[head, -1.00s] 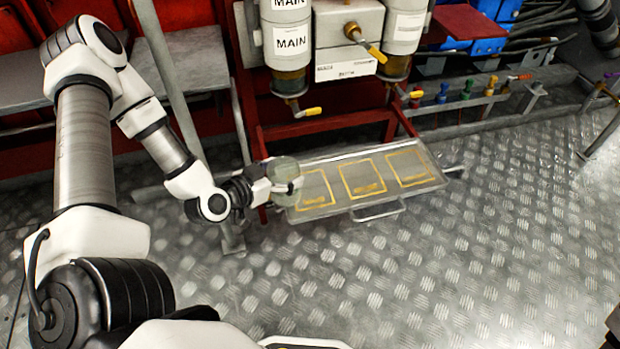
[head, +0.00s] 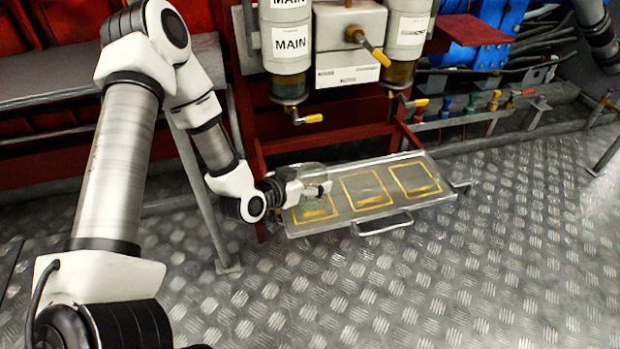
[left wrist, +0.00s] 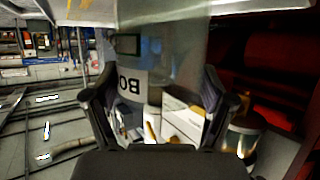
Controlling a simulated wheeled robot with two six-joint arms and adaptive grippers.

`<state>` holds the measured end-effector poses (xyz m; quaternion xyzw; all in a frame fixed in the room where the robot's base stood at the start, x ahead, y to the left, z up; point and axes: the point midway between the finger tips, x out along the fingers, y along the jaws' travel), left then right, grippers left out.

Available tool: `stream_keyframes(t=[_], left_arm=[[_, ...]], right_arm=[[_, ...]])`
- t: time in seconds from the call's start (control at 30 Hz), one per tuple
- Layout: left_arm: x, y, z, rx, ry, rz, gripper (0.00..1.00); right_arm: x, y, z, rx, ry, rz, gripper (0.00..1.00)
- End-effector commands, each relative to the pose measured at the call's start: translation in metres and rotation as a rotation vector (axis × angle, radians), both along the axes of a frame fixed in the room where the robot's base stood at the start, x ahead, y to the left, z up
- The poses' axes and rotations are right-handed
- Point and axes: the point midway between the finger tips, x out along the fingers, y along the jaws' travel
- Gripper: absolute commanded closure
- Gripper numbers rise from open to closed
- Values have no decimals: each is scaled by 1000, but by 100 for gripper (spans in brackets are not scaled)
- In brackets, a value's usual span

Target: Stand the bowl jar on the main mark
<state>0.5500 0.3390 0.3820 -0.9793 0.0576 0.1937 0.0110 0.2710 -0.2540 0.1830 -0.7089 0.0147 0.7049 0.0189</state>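The bowl jar (head: 313,172) is clear glass and hard to make out in the head view. In the left wrist view the jar (left wrist: 160,58) stands between the fingers, with a white label reading "BO" upside down. My left gripper (head: 308,190) is shut on it from the left, over the leftmost yellow square of the tray (head: 340,222). Whether the jar's base touches the tray cannot be told. The tray has three yellow outlined squares: left (head: 315,211), middle (head: 367,190) and right (head: 415,179). Their lettering is too small to read. My right gripper is not in view.
A handle (head: 382,225) sticks out at the tray's front. The middle and right squares are bare.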

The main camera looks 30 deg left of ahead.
Motion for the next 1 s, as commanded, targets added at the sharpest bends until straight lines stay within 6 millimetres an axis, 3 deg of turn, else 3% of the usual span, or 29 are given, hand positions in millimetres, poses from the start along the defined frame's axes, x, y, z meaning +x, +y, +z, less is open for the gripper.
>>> stream_keyframes(t=[0.47,0.57,0.8,1.0], left_arm=[[-5,1,8,-2,0,2,0],[-21,3,18,-5,3,4,0],[-79,10,44,-7,5,6,0],[-107,13,51,-2,0,3,0]], right_arm=[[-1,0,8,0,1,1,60],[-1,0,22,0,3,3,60],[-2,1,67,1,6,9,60],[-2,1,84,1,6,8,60]])
